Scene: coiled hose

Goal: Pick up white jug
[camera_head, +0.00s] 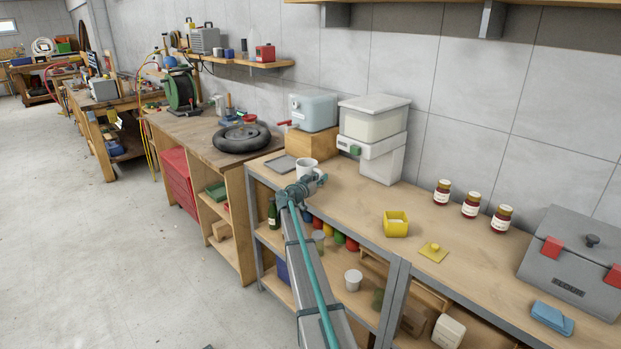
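A white jug (307,166) with a handle stands on the wooden workbench, in front of a wooden block. My gripper (312,183) is at the bench's front edge, right by the jug, and overlaps its lower part in the picture. I cannot tell whether it touches the jug. The fingers are too small and dark to show whether they are open or shut.
The light-blue tank (313,112) with a red tap sits on the wooden block (311,143) behind the jug. A white dispenser (374,125) stands to the right. A grey plate (281,165) lies left. A yellow box (396,224) and several jars are farther right.

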